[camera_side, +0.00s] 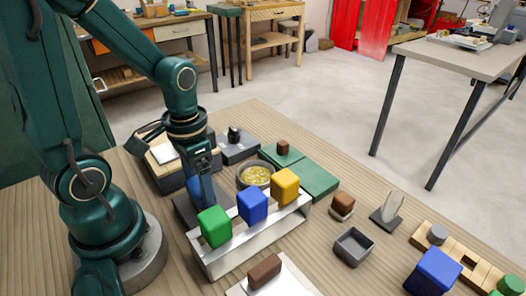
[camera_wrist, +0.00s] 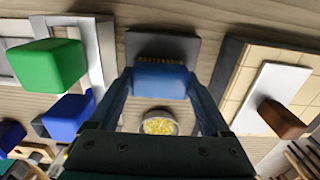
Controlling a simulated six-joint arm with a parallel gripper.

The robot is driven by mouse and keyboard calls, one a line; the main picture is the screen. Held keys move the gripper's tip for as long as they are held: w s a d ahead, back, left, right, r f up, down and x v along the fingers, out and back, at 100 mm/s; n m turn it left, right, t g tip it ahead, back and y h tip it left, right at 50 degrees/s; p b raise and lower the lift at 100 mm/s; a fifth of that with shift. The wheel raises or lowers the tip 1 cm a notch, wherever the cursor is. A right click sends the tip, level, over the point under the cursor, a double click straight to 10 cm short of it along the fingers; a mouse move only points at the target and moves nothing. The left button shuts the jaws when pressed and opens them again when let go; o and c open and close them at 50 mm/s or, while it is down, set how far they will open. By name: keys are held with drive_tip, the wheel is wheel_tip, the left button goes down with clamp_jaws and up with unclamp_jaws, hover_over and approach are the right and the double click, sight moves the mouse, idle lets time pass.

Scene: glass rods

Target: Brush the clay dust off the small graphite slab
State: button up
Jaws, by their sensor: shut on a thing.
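My gripper (camera_side: 205,188) points down over a dark slab (camera_side: 183,208), left of the white rack. In the wrist view my gripper's fingers (camera_wrist: 160,88) are shut on a blue block-like brush (camera_wrist: 160,80). The blue brush also shows in the side view (camera_side: 194,187), partly hidden by my gripper. A row of yellowish specks lies along its edge; I cannot tell whether these are bristles or dust. The dark slab also shows just beyond the brush in the wrist view (camera_wrist: 160,43). Whether brush and slab touch is unclear. Clay dust is not clearly visible.
A white rack (camera_side: 235,246) with green (camera_side: 214,226), blue (camera_side: 251,205) and yellow (camera_side: 285,186) blocks stands close to the right. A bowl of yellow bits (camera_side: 255,176) is behind it. A tiled tray (camera_wrist: 285,65) lies on the slab's other side.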

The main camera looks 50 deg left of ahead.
sight(195, 175)
drive_tip(key=shift+a, duration=1.65)
drive_tip(key=shift+w+a, duration=0.15)
drive_tip(key=shift+w, duration=0.3)
drive_tip(key=shift+d, duration=2)
drive_tip(key=shift+a, duration=1.9)
drive_tip(key=shift+a+r, duration=0.15)
drive_tip(key=shift+r, duration=0.05)
wheel_tip(195, 175, up, 8)
drive_tip(key=shift+s+f, duration=0.1)
drive_tip(key=shift+f, duration=0.05)
